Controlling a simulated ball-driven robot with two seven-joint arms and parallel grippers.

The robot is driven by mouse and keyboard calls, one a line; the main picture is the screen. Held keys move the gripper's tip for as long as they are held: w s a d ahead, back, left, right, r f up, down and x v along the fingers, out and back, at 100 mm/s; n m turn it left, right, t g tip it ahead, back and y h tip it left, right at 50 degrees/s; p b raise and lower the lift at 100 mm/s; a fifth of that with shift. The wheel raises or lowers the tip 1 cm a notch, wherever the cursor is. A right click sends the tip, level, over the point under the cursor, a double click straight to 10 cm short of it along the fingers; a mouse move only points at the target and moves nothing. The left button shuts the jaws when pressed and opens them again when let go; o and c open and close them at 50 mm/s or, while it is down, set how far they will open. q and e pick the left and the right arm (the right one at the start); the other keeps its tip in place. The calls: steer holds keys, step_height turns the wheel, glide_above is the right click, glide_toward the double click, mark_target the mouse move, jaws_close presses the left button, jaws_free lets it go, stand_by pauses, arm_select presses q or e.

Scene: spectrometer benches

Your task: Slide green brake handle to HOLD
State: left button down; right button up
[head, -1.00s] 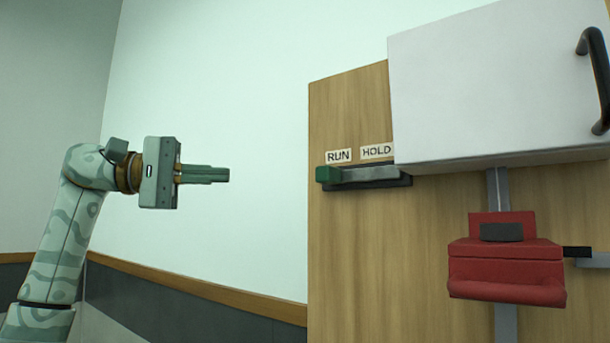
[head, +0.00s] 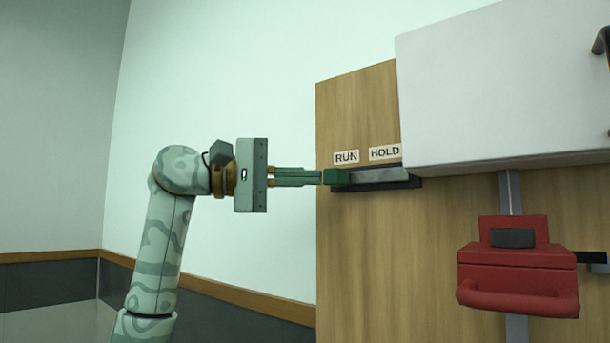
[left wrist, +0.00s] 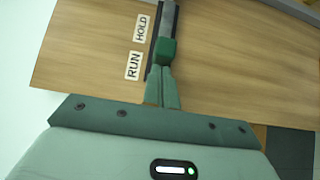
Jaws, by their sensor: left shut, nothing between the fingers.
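The green brake handle (head: 336,177) is a small block at the left end of a grey rail (head: 382,175) on the wooden panel, just below the RUN label (head: 346,157). The HOLD label (head: 384,153) is to its right. In the left wrist view the handle (left wrist: 166,50) sits right at my fingertips. My left gripper (head: 320,177) is shut and empty, pointing right, with its tips at the handle's left side; they look touching or nearly so. It also shows in the left wrist view (left wrist: 161,68). My right gripper is not in view.
A white box (head: 500,90) with a black handle juts out above the rail's right end. A red clamp-like block (head: 517,268) with a bar is mounted on a grey post lower right. The space left of the wooden panel (head: 360,240) is open to the wall.

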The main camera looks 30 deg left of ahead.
mark_target(339, 174)
arm_select(q)
steer(key=d, duration=0.4)
steer(key=d+p, duration=0.1)
steer(key=d, duration=0.1)
steer(key=shift+s+d, duration=0.3)
steer(key=shift+d, duration=0.1)
steer(key=shift+a, duration=0.1)
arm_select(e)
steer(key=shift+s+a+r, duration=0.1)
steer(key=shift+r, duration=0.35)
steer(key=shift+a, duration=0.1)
